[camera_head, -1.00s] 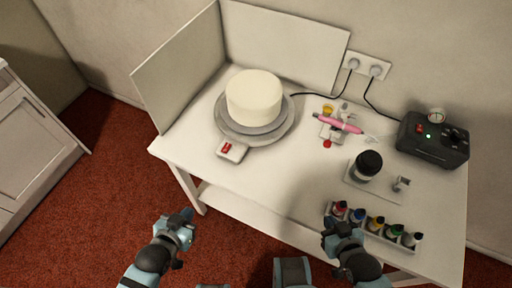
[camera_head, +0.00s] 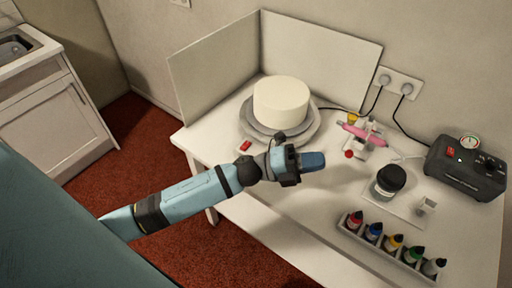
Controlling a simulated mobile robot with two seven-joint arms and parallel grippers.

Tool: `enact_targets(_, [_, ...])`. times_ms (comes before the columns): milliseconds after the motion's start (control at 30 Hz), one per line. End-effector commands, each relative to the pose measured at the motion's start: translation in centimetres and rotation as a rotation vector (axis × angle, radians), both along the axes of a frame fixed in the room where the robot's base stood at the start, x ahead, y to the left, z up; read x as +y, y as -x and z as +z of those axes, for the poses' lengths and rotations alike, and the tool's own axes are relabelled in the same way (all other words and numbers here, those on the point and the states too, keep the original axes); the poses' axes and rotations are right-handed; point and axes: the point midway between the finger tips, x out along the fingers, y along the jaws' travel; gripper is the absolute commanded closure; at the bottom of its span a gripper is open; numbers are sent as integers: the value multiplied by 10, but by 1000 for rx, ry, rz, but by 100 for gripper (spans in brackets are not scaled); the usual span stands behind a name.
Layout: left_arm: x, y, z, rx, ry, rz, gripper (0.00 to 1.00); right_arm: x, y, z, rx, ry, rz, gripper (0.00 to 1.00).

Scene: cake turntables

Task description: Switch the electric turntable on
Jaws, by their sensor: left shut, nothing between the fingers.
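The electric turntable (camera_head: 308,136) stands at the back left of the table, a grey round plate with a white cake (camera_head: 281,102) on it. Its red switch (camera_head: 246,146) shows at the front left of the turntable, just beyond my left wrist; part of the switch housing is hidden behind my arm. Whether the switch is on or off is too small to tell. My left gripper (camera_head: 314,161) is shut and empty, above the table front, right of the red switch and apart from it. My right gripper is out of view.
White panels (camera_head: 318,55) stand behind and left of the turntable. A pink airbrush (camera_head: 362,132), a dark-lidded jar (camera_head: 390,180), a rack of colour bottles (camera_head: 385,246) and a black compressor (camera_head: 466,168) fill the right side. A cord runs behind the turntable to the wall socket.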

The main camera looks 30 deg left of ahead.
Motion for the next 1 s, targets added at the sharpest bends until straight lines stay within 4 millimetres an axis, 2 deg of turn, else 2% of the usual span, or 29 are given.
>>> enact_targets(33, [-4, -3, -4, -121, -85, -60, 100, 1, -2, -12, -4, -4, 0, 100])
enact_targets(167, [-9, -4, -10, -418, -318, -229, 100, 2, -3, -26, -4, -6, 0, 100])
enact_targets(267, [-3, -8, -23, -627, -507, -362, 100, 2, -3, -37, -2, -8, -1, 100])
enact_targets(367, [14, -16, -39, -809, -703, -501, 100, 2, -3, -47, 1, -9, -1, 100])
enact_targets(467, [41, -29, -55, -961, -909, -645, 100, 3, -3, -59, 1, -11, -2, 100])
enact_targets(633, [109, -61, -69, -1128, -1271, -899, 100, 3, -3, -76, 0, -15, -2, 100])
enact_targets(800, [185, -90, -60, -1153, -1589, -1129, 100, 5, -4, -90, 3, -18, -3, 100])
enact_targets(900, [219, -99, -49, -1126, -1718, -1227, 100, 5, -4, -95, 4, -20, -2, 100])
enact_targets(1000, [242, -104, -38, -1095, -1801, -1290, 100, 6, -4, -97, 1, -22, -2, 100])
